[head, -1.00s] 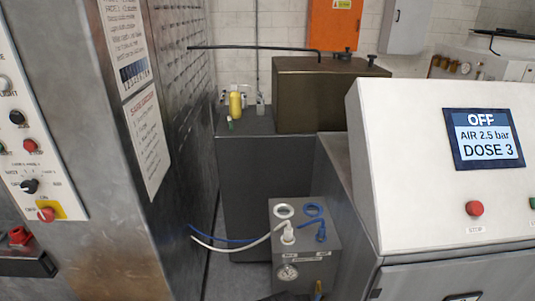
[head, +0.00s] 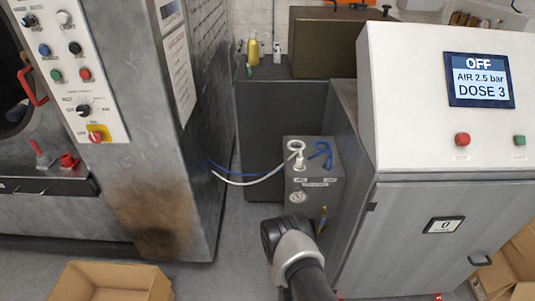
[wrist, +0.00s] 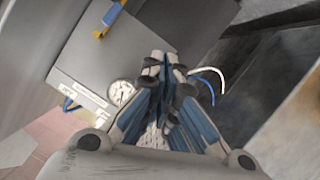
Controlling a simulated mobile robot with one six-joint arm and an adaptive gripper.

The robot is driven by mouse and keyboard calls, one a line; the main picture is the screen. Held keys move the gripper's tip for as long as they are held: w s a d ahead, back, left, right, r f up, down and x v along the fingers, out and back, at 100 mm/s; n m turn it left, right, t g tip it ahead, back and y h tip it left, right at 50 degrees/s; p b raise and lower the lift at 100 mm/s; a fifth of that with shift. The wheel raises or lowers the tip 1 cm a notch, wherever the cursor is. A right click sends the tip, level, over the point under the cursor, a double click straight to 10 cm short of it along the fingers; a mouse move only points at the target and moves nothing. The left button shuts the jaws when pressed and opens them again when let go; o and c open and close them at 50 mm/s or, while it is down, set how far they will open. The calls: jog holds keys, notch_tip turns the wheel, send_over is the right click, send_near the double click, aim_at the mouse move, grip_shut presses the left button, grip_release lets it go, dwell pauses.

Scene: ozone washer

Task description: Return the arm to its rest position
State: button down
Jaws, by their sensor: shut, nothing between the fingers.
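My gripper (wrist: 163,72) shows in the wrist view with its fingers closed together and nothing between them. Beyond it stands the small grey box (wrist: 85,75) with a round gauge, apart from the fingers as far as I can tell. In the head view, part of my arm rises from the bottom edge in front of that box (head: 325,190); the gripper itself cannot be made out there. A white hose and a blue hose run left from the box to the steel washer (head: 165,190).
The control cabinet (head: 400,220) with a screen reading OFF, AIR 2.5 bar, DOSE 3 stands close on the right. A cardboard box (head: 110,280) lies on the floor at lower left, with more cartons (head: 520,260) at lower right. Bare floor (head: 225,250) shows between washer and arm.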

jog(key=w+a+r+m+g+y, duration=0.15)
jog(key=w+r, duration=0.35)
jog(key=r, duration=0.6)
jog(key=w+a+r+m+g, duration=0.15)
jog(key=w+r, duration=0.35)
jog(key=r, duration=0.5)
jog(key=s+r+g+y, duration=0.15)
jog(key=s+r, duration=0.25)
jog(key=r, duration=0.7)
jog(key=s+d+r+g, duration=0.3)
jog(key=s+d+r, duration=0.1)
jog(key=s+r, duration=1)
jog(key=s+d+r+g, duration=0.1)
jog(key=s, duration=0.9)
jog(key=s+d+g, duration=0.1)
jog(key=s+d, duration=0.1)
jog(key=s, duration=0.8)
jog(key=shift+r+h, duration=0.35)
jog(key=shift+h, duration=0.05)
jog(key=shift+d, duration=0.15)
